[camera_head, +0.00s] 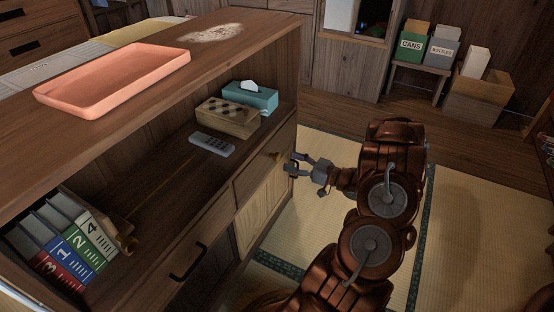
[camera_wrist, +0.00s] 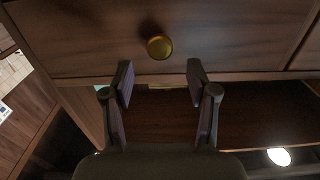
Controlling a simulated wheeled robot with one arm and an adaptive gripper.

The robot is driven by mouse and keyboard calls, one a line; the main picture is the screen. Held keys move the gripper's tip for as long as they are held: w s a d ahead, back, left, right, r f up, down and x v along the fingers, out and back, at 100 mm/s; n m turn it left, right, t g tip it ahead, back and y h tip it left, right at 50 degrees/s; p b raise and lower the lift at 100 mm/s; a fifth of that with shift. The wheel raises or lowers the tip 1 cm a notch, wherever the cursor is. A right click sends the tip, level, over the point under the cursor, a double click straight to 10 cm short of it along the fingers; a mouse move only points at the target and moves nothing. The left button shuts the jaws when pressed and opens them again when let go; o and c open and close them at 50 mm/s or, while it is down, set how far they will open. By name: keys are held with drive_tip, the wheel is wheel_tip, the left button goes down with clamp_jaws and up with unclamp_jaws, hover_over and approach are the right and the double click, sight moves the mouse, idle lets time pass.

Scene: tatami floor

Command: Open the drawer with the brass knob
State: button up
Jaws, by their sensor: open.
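The brass knob (camera_head: 277,155) is on the front of a wooden drawer (camera_head: 250,177) at the right end of the cabinet. The drawer front looks flush with the cabinet. In the wrist view the round knob (camera_wrist: 159,47) sits just beyond my fingertips, roughly centred between them, on the brown drawer front (camera_wrist: 90,40). My gripper (camera_head: 293,166) is open and empty, level with the knob and in front of it. In the wrist view my gripper (camera_wrist: 160,80) has its two fingers spread wide, with a gap to the knob.
The shelf above holds a remote (camera_head: 212,145), a wooden box (camera_head: 227,118), a tissue box (camera_head: 252,97) and several binders (camera_head: 70,250). A pink tray (camera_head: 115,80) lies on top. Tatami floor (camera_head: 480,240) is clear at right.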

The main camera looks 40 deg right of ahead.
sight(279, 157)
drive_tip(key=shift+b+x, duration=0.85)
drive_tip(key=shift+x, duration=2.45)
clamp_jaws()
